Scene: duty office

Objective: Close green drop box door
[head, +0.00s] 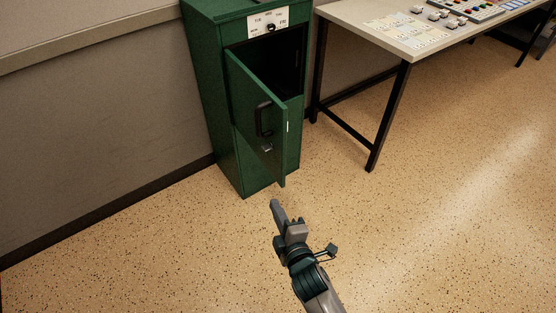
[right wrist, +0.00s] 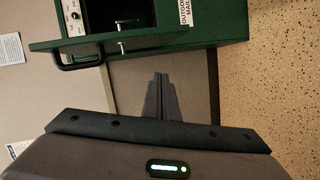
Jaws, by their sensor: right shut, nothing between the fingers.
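The green drop box (head: 215,110) stands against the wall left of centre in the head view. Its door (head: 247,120) hangs ajar, swung outward, with a dark handle (head: 264,119) on its face; the dark inside shows above it. In the right wrist view the door (right wrist: 130,40) shows edge-on with its handle (right wrist: 78,62), beside the box body (right wrist: 220,22). My right gripper (head: 275,204) is shut and empty, in front of and below the door's lower corner, apart from it. Its closed fingers also show in the right wrist view (right wrist: 161,80). My left gripper is not in view.
A table (head: 345,15) with control panels (head: 470,8) and cards stands to the right of the box, its dark leg (head: 389,118) close by. The grey wall (head: 90,130) runs along the left. The speckled floor (head: 430,200) in front is clear.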

